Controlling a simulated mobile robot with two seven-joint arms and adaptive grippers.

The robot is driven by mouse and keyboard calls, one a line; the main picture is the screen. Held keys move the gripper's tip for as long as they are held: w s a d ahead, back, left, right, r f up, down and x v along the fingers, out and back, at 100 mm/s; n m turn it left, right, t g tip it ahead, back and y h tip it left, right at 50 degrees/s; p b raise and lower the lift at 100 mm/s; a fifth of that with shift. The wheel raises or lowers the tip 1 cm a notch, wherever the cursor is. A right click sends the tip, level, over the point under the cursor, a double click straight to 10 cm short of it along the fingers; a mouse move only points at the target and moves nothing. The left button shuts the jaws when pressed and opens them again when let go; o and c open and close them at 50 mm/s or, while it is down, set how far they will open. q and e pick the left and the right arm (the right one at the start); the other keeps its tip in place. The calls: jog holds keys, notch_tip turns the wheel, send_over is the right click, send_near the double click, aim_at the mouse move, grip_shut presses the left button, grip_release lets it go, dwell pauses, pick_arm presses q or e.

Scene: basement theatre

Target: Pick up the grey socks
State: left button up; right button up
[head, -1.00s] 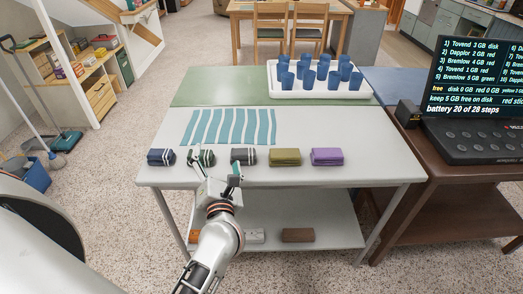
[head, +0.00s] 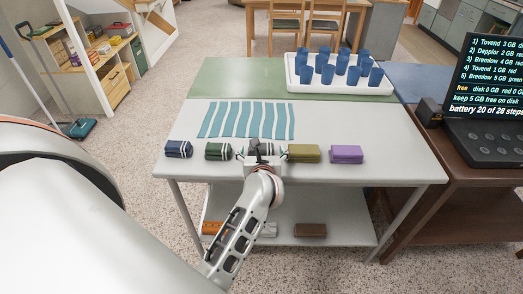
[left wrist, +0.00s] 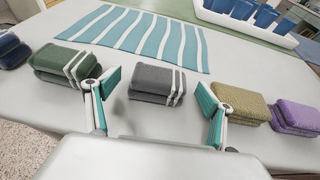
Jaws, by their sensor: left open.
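The grey socks (left wrist: 152,83) are a folded bundle with white stripes at one end, lying on the white table in the middle of a row. In the head view the grey socks (head: 265,147) are partly hidden behind my left gripper (head: 262,155). In the left wrist view my left gripper (left wrist: 155,108) is open, with one teal-padded finger on each side of the socks and the socks a little ahead between them. The jaws hold nothing. My right gripper is not in view.
Green striped socks (left wrist: 68,66) lie close left, olive socks (left wrist: 240,103) close right. Navy socks (head: 178,149) and purple socks (head: 346,154) end the row. A striped cloth (head: 247,120) and a white tray (head: 300,82) of blue cups lie behind. A dark console (head: 487,147) stands right.

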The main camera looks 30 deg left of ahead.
pick_arm(q)
jog(key=shift+x, duration=0.85)
jog(key=c, duration=1.2)
jog(key=shift+r, duration=0.1)
